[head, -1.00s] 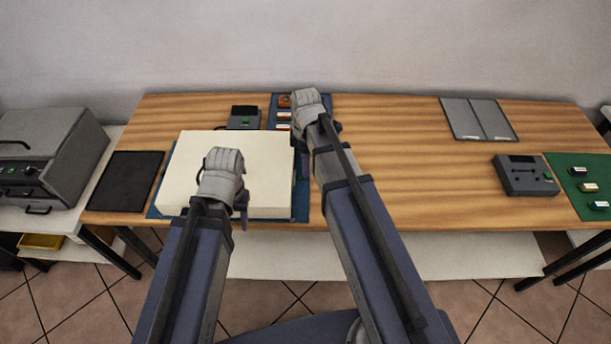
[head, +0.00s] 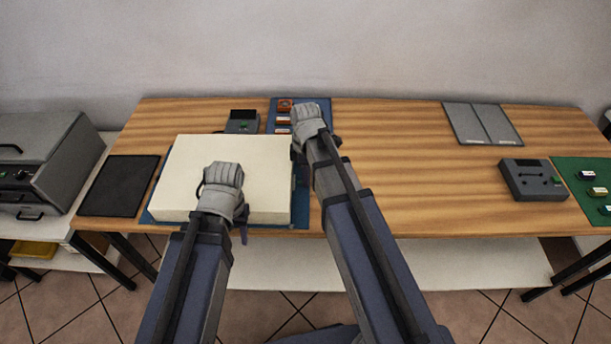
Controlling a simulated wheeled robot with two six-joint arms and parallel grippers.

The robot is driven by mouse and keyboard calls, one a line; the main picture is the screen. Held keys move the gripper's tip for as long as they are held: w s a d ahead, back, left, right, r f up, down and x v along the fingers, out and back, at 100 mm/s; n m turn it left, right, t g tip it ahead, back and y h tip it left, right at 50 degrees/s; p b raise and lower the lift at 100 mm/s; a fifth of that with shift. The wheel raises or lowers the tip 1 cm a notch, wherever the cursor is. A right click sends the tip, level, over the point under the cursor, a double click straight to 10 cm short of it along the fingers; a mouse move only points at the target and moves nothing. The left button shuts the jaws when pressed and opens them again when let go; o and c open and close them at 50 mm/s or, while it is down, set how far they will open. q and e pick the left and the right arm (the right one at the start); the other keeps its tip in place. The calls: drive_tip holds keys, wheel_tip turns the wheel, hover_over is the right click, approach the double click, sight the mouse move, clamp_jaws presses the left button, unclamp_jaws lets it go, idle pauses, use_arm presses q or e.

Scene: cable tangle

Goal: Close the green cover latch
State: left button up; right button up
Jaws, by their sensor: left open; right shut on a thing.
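A large cream-white block-like cover (head: 238,150) lies on a blue base (head: 300,215) at the left of the table. My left gripper (head: 222,176) is open over the cover's front right part; its fingers are largely hidden by its own body. My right gripper (head: 303,148) is just beyond the cover's right edge, at the near end of a blue mat (head: 318,103). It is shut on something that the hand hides. I cannot make out a green cover latch for certain; a small green spot shows on a dark grey device (head: 243,121) behind the cover.
Small orange and white parts (head: 284,105) sit on the blue mat. A black pad (head: 118,186) lies left of the cover. Grey panels (head: 482,123), a grey box (head: 532,179) and a green mat (head: 575,190) are at the right. The table's middle is clear.

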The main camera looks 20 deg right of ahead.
sight(300, 182)
clamp_jaws()
idle(0.6)
drive_tip(key=shift+a, duration=0.1)
drive_tip(key=shift+w+a, duration=0.25)
drive_tip(key=shift+a, duration=0.45)
drive_tip(key=o, duration=0.6)
unclamp_jaws()
drive_tip(key=shift+r, duration=0.1)
wheel_tip(300, 182, up, 8)
drive_tip(key=p, duration=0.7)
drive_tip(key=shift+p, duration=0.4)
